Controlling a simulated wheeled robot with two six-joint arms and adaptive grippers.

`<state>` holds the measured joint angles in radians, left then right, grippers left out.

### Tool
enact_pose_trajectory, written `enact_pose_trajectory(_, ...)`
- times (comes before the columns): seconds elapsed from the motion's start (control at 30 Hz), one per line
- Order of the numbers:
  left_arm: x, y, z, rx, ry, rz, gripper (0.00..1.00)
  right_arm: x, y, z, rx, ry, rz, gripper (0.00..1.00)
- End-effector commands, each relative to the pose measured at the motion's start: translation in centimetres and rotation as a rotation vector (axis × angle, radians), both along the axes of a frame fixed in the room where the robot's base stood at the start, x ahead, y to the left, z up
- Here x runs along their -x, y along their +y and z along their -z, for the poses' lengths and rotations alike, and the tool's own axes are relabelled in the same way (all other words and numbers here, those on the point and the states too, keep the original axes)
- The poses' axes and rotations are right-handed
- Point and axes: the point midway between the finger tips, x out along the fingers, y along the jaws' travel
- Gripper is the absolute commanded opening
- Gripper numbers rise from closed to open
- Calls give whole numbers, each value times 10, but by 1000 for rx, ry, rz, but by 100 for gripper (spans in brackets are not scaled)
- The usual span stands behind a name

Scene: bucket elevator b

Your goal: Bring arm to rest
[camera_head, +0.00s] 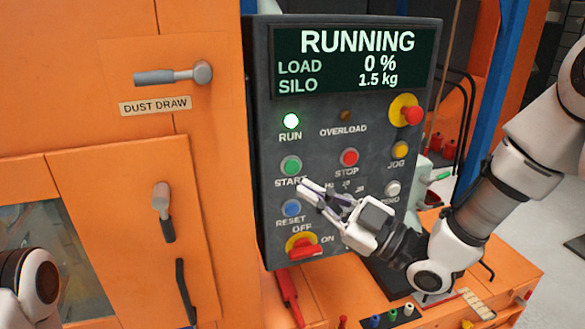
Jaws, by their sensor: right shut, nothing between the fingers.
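My right arm comes in from the right. Its gripper (312,194) is shut and empty, in front of the dark control panel (268,140), close to the green START button (291,166) and the blue RESET button (291,208). I cannot tell whether the fingertips touch the panel. The gripper and wrist hide part of the lower panel. Only a piece of my left arm shows at the lower left; its gripper is out of view.
Left of the panel, the orange cabinet has a DUST DRAW handle (173,75) and a door with a lever (163,210). A red-yellow OFF/ON switch (304,247) and a red mushroom button (411,115) stick out of the panel. An orange ledge (515,262) with small coloured parts lies below.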

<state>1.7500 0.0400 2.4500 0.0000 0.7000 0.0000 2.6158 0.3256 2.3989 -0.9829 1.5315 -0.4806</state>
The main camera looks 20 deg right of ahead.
Motion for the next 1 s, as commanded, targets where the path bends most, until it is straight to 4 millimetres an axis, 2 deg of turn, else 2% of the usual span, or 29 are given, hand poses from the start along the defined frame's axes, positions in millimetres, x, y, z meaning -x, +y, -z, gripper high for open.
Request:
enact_pose_trajectory(0.17, 0, 0, 0, 0, 0, 0, 65, 0, 0, 1, 0, 3, 0, 0)
enact_pose_trajectory(0.27, 0, 0, 0, 0, 0, 0, 65, -2, 1, 21, 3, 45, -2, 0)
enact_pose_trajectory(0.37, 0, 0, 0, 0, 0, 0, 65, -3, 9, 75, 26, 161, -18, 0)
enact_pose_trajectory(0.47, 0, 0, 0, 0, 0, 0, 65, 4, 16, 159, 66, 354, -6, 0)
enact_pose_trajectory(0.5, 0, 0, 0, 0, 0, 0, 65, 9, 17, 195, 93, 447, 15, 0)
enact_pose_trajectory(0.57, 0, 0, 0, 0, 0, 0, 65, 21, 15, 249, 133, 599, 55, 0)
enact_pose_trajectory(0.6, 0, 0, 0, 0, 0, 0, 65, 32, 11, 284, 162, 705, 85, 0)
enact_pose_trajectory(0.67, 0, 0, 0, 0, 0, 0, 65, 53, 5, 334, 206, 872, 138, 0)
enact_pose_trajectory(0.7, 0, 0, 0, 0, 0, 0, 65, 71, -1, 366, 235, 986, 177, 0)
enact_pose_trajectory(0.77, 0, 0, 0, 0, 0, 0, 65, 102, -13, 410, 280, 1163, 248, 0)
enact_pose_trajectory(0.8, 0, 0, 0, 0, 0, 0, 65, 126, -22, 435, 307, 1283, 303, 0)
enact_pose_trajectory(0.9, 0, 0, 0, 0, 0, 0, 65, 185, -50, 480, 355, 1571, 483, 0)
enact_pose_trajectory(1.0, 0, 0, 0, 0, 0, 0, 65, 226, -81, 492, 329, 1813, 732, 0)
